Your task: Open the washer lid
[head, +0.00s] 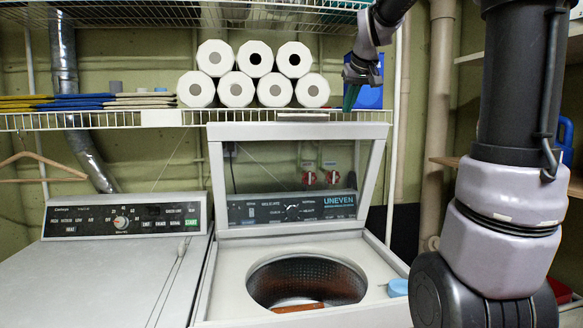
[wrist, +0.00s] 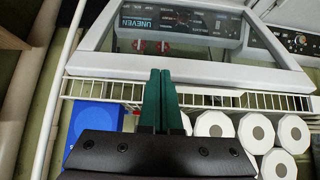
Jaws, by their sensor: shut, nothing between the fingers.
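The washer (head: 243,262) stands at the lower middle in the head view, its round metal drum opening (head: 306,283) uncovered. Its lid (head: 377,165), a pale frame around a see-through panel, stands raised at the back, leaning slightly. The control panel marked "UNEVEN" shows behind it. The lid also shows upside down at the top of the wrist view (wrist: 88,55). My gripper (head: 349,106) is above the lid's top right corner, by the wire shelf. Its green fingers (wrist: 161,74) are together and empty. I cannot tell whether they touch the shelf or lid.
A wire shelf (head: 100,120) above the machines holds several white rolls (head: 254,58), folded cloths (head: 80,102) and a blue container (head: 369,95) close behind my gripper. A dryer (head: 90,280) stands left of the washer. A light-blue item (head: 398,287) lies on the washer's right edge.

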